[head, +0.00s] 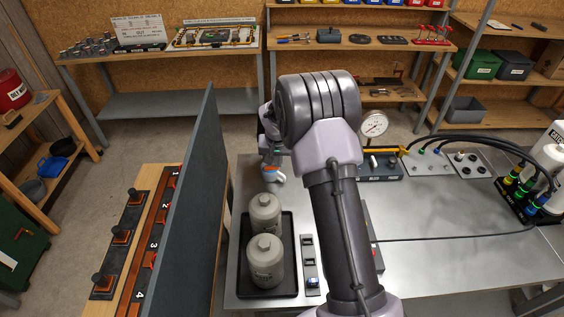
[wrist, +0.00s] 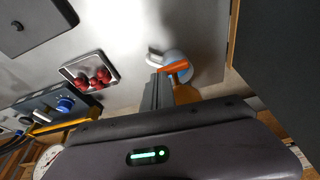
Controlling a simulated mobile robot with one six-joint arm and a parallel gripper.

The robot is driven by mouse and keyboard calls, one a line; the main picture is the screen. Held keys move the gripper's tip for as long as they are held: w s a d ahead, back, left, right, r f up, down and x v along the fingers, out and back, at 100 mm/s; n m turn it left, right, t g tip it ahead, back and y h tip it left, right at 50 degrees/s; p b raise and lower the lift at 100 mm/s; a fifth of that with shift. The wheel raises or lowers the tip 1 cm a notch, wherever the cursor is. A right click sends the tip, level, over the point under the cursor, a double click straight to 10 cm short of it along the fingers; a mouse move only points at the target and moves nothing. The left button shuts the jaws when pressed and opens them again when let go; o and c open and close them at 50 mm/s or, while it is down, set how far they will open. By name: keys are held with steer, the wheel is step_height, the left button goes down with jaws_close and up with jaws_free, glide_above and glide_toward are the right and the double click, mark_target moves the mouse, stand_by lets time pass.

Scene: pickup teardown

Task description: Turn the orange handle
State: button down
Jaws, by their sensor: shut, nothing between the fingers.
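The orange handle (wrist: 175,67) lies across a round, pale grey and white fitting (wrist: 184,60) on the steel table in the wrist view. In the head view, a small orange part of the handle (head: 269,168) shows on the fitting (head: 273,174), just below my gripper (head: 271,157). In the wrist view my gripper (wrist: 158,80) is shut and empty. Its fingertips appear beside the left end of the handle. I cannot tell whether they touch it. The fingers and an orange-brown part behind them hide some of the fitting's near side.
Two grey canisters (head: 265,258) stand in a black tray (head: 287,283) in front of the fitting. A tall dark panel (head: 190,200) rises to the left. A gauge (head: 374,124) stands to the right. A small tray with red knobs (wrist: 75,64) and a blue knob (wrist: 65,103) lie nearby.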

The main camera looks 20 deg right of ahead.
mark_target(271, 168)
steer(key=d+p+v, duration=0.3)
steer(key=v, duration=0.9)
steer(key=shift+r, duration=0.4)
steer(key=c, duration=2)
jaws_free()
steer(key=shift+s+a+r, duration=0.2)
steer(key=shift+s+r, duration=0.05)
steer(key=shift+r, duration=0.05)
steer(key=o, duration=1.1)
steer(key=a+r+n+h, duration=0.1)
steer(key=a, duration=0.7)
steer(key=shift+s+a, duration=0.25)
steer(key=shift+s, duration=0.15)
steer(key=shift+o, duration=1.1)
steer(key=x, duration=1.1)
steer(key=d+b+x, duration=0.1)
steer(key=x, duration=0.4)
steer(key=shift+w+d+r, duration=0.1)
steer(key=shift+w+d, duration=0.05)
steer(key=shift+w, duration=0.15)
steer(key=shift+w+d+f, duration=0.1)
steer(key=shift+w+f, duration=0.05)
steer(key=shift+f, duration=0.25)
steer(key=c, duration=1.4)
steer(key=shift+o, duration=0.2)
steer(key=shift+d+r+t+y+p, duration=0.15)
steer(key=shift+r+t+y+p, duration=0.2)
steer(key=shift+p, duration=0.6)
steer(key=shift+f, duration=0.3)
